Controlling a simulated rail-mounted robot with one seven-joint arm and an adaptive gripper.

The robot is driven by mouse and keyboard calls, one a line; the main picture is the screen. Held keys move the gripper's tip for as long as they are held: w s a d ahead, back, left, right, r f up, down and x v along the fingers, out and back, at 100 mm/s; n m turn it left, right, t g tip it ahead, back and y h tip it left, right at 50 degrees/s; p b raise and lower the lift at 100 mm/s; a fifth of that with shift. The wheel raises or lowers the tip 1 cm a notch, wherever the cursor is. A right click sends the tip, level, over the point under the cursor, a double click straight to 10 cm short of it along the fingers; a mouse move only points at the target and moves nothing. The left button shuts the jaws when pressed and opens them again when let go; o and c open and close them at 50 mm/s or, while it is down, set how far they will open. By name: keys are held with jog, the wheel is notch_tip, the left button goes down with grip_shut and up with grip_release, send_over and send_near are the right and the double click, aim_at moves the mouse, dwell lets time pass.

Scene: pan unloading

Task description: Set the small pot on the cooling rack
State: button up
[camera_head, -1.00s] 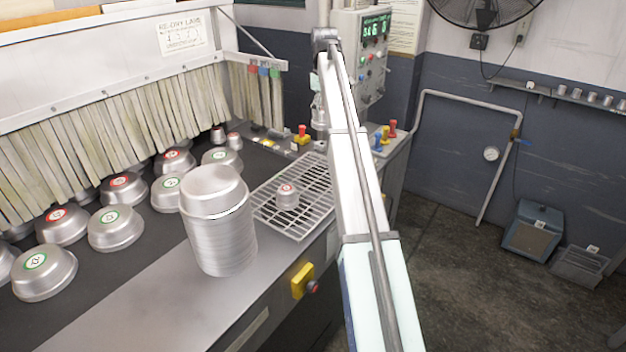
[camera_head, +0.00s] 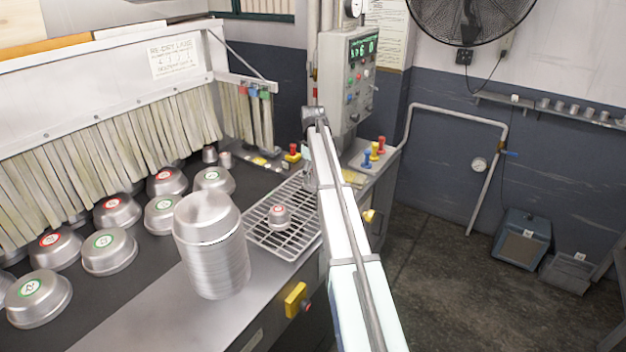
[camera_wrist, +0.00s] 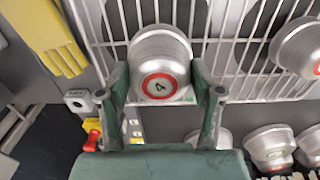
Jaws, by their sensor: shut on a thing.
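In the wrist view my gripper (camera_wrist: 158,103) has its two green fingers closed on the sides of a small metal pot (camera_wrist: 160,58), upside down with a red-ringed label marked 4 on top. The wire cooling rack (camera_wrist: 225,57) lies beneath it; whether the pot touches the wires I cannot tell. In the head view my gripper (camera_head: 309,172) is over the far right part of the rack (camera_head: 262,240), and the held pot is mostly hidden by my arm. Another small red-labelled pot (camera_head: 278,217) stands on the rack, also at the right in the wrist view (camera_wrist: 296,46).
A tall stack of pans (camera_head: 212,255) stands left of the rack. Several upturned pans (camera_head: 108,252) sit on the dark belt before hanging strips. A red-and-yellow button (camera_head: 292,153) and a control box (camera_head: 347,85) are behind the rack. A yellow glove (camera_wrist: 45,35) lies beside it.

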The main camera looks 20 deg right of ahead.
jog(key=shift+f+p, duration=0.3)
jog(key=shift+f, duration=1.15)
jog(key=shift+f, duration=0.15)
jog(key=o, duration=1.1)
jog(key=shift+o, duration=0.2)
notch_tip(320, 180, up, 12)
jog(key=b, duration=0.3)
